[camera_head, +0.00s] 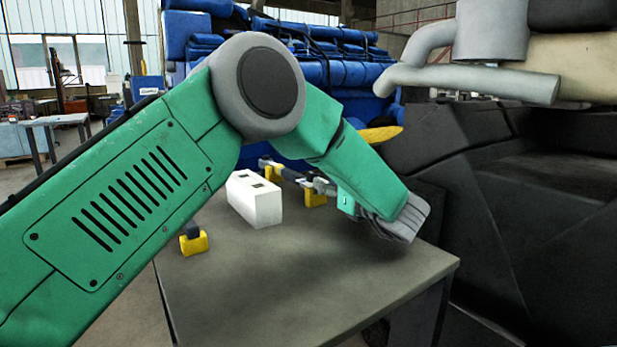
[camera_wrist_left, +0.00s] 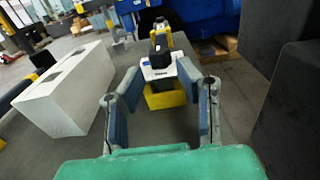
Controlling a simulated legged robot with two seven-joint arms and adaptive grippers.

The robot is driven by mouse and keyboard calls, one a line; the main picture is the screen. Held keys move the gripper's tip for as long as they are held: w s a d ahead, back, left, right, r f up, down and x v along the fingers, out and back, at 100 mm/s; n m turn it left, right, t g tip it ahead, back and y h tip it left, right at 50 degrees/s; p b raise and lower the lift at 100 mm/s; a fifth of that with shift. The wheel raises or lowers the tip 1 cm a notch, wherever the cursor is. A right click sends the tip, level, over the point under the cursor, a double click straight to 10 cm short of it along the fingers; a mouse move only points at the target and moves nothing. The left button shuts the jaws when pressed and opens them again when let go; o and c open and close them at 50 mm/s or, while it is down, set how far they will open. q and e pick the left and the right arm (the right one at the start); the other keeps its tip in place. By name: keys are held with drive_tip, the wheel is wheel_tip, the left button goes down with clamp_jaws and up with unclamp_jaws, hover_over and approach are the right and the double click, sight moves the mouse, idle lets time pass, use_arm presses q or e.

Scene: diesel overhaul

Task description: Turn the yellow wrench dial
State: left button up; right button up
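A wrench-like tool with yellow, white and black parts lies on the grey table beyond my left gripper. Its near yellow block, perhaps the dial (camera_wrist_left: 165,97), is between my left gripper's fingers (camera_wrist_left: 160,80) in the left wrist view. The fingers are spread on both sides, with a visible gap to the right. Contact on the left is hard to tell. In the head view, a yellow part of the tool (camera_head: 315,198) shows beside my left gripper (camera_head: 326,187), partly covered by it. My right gripper is not in view.
A white block (camera_head: 256,199) stands left of the tool; it also shows in the left wrist view (camera_wrist_left: 65,88). A small yellow piece (camera_head: 194,243) with a dark top sits further left. The table's front (camera_head: 300,285) is bare. Blue machinery and dark bulk stand behind and right.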

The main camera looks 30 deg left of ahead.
use_arm(q)
drive_tip(key=b+x, duration=0.1)
drive_tip(key=x, duration=0.7)
drive_tip(key=shift+w+a, duration=0.1)
drive_tip(key=shift+a, duration=0.1)
clamp_jaws()
